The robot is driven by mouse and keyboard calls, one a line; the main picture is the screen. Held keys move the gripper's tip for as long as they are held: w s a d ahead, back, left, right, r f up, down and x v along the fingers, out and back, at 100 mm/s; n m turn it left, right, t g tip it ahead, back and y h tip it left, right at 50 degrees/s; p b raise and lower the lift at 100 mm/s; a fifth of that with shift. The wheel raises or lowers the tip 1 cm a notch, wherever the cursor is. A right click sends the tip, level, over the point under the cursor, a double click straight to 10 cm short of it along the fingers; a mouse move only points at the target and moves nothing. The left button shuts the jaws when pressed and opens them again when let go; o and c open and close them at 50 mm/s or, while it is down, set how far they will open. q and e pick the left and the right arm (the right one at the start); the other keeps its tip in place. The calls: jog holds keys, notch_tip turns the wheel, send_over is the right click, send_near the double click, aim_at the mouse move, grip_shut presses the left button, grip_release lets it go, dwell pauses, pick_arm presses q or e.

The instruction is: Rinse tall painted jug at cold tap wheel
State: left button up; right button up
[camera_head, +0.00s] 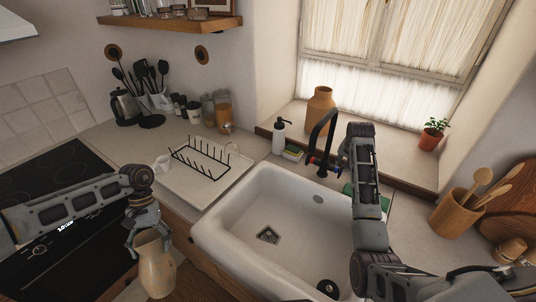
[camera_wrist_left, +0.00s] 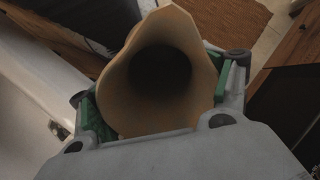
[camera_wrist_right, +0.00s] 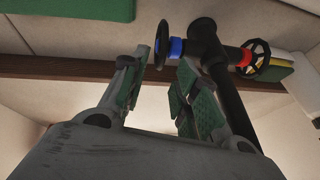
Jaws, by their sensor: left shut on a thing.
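The tall tan jug (camera_head: 155,265) is held upright in my left gripper (camera_head: 147,222), in front of the counter and left of the sink. Its open mouth (camera_wrist_left: 118,85) faces the left wrist camera, with green finger pads on both sides. The black tap (camera_head: 322,130) stands behind the sink. In the right wrist view, the wheel with the blue hub (camera_wrist_right: 177,47) is just beyond the fingers of my right gripper (camera_wrist_right: 162,75), which are apart and empty. The red-hubbed wheel (camera_wrist_right: 256,60) is farther right. My right arm partly hides the tap area in the head view.
A soap bottle (camera_head: 279,138) and sponge (camera_head: 292,153) are near the tap. A utensil pot (camera_head: 455,213) is at right.

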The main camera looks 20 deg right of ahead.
aim_at(338, 170)
jog(key=shift+x, duration=1.25)
jog(key=shift+c, duration=0.5)
grip_shut()
